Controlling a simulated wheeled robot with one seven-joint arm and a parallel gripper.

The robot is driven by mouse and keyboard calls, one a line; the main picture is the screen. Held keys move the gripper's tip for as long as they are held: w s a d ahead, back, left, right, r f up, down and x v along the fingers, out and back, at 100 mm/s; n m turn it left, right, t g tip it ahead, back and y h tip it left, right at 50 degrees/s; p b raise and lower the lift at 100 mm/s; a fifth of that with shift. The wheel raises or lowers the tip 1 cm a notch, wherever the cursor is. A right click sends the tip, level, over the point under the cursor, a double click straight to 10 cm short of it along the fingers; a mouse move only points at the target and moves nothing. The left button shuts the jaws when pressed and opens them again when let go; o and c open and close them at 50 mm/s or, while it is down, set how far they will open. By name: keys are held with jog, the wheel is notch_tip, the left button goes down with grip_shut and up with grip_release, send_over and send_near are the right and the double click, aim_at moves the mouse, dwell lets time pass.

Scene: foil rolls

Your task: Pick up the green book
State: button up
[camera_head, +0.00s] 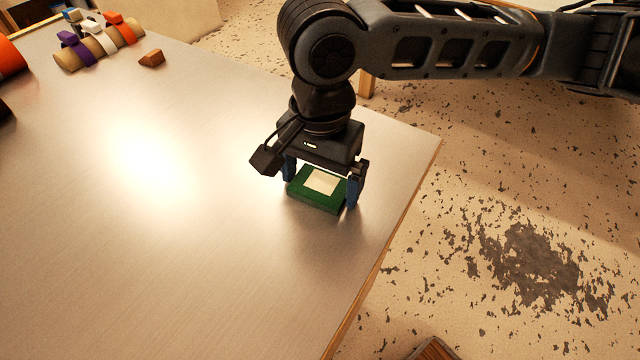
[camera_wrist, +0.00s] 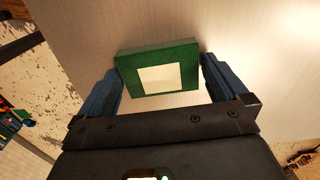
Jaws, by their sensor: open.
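The green book (camera_head: 318,199) lies flat on the table (camera_head: 170,240) near its right edge, with a cream square on its cover. My gripper (camera_head: 322,190) is over it, pointing down, with one blue finger at each side of the book. In the wrist view the green book (camera_wrist: 158,70) sits between the open fingers of my gripper (camera_wrist: 165,85). The arm hides a little of the book's far side in the head view.
Several rolls with coloured bands (camera_head: 98,42) lie at the table's far left. A small brown block (camera_head: 152,58) sits beside them. An orange object (camera_head: 10,58) is at the left border. The table's middle is clear. Beyond its right edge is speckled floor (camera_head: 520,230).

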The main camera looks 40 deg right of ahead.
aim_at(320, 185)
jog(key=c, duration=0.8)
jog(key=shift+r, duration=0.1)
jog(key=shift+r, duration=0.6)
notch_tip(320, 185, up, 3)
jog(key=shift+f, duration=0.1)
jog(key=s+d+r+p, duration=0.2)
jog(key=s, duration=0.1)
jog(key=s+d+r+p, duration=0.1)
jog(key=s+r+p, duration=0.1)
jog(key=s+p, duration=0.1)
jog(key=s+d+r+p, duration=0.2)
jog(key=s, duration=0.2)
jog(key=shift+s+d+r+p, duration=0.1)
jog(key=shift+d+r+p, duration=0.2)
jog(key=shift+r, duration=0.1)
